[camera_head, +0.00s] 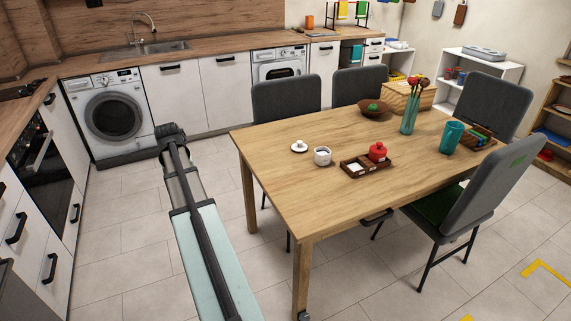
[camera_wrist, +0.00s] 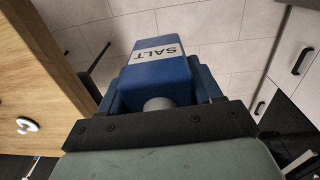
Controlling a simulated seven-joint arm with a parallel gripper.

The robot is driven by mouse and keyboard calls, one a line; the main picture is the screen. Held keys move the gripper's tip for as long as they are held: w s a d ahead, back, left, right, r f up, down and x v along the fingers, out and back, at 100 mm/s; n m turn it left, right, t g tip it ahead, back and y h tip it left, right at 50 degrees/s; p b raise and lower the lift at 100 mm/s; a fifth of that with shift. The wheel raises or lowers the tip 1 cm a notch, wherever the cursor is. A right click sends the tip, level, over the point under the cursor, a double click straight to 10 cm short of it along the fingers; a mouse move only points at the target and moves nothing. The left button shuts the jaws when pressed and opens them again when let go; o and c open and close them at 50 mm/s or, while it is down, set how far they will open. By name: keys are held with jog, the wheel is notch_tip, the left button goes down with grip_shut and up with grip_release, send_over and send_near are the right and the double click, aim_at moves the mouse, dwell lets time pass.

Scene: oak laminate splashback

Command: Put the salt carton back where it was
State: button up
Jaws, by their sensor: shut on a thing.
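The salt carton (camera_wrist: 165,62) is a blue box with a white label reading SALT. It shows in the wrist view, held between the dark blue fingers of my gripper (camera_wrist: 160,88). My gripper is shut on it, with one finger along each side. The carton hangs over the tiled floor, beside the table edge, touching nothing else that I can see. In the head view my arm reaches up from the bottom, left of the table; the carton and fingers cannot be made out there.
The wooden table (camera_head: 275,175) carries a white pot (camera_head: 322,156), a round white lid (camera_head: 299,147), a small wooden tray (camera_head: 352,170) with a red pot (camera_head: 377,151), and a teal cup (camera_head: 451,137). Counters with a washing machine (camera_head: 112,115) line the back and left. Tiled floor lies between.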

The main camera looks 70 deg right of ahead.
jog(key=s+d+r+m, duration=0.1)
jog(key=s+d+m, duration=0.1)
jog(key=s+d, duration=0.75)
jog(key=s+d+m, duration=0.1)
jog(key=s+d, duration=0.5)
jog(key=d, duration=0.6)
jog(key=s+d+r+m, duration=0.1)
jog(key=s+d+m, duration=0.1)
jog(key=s+d, duration=0.7)
jog(key=w+d+r+n, duration=0.2)
jog(key=w+d, duration=0.1)
jog(key=d, duration=0.9)
jog(key=shift+w+a+f+n, duration=0.1)
jog(key=shift+f+n, duration=0.35)
jog(key=shift+f, duration=1.3)
jog(key=shift+w+a+f+n, duration=0.15)
jog(key=shift+f+n, duration=0.35)
jog(key=shift+f, duration=1.2)
jog(key=shift+a+f+n, duration=0.1)
jog(key=shift+f+n, duration=0.35)
jog(key=shift+f, duration=1.3)
jog(key=shift+f, duration=0.15)
jog(key=o, duration=1.5)
notch_tip(320, 180, up, 12)
jog(key=shift+r, duration=0.15)
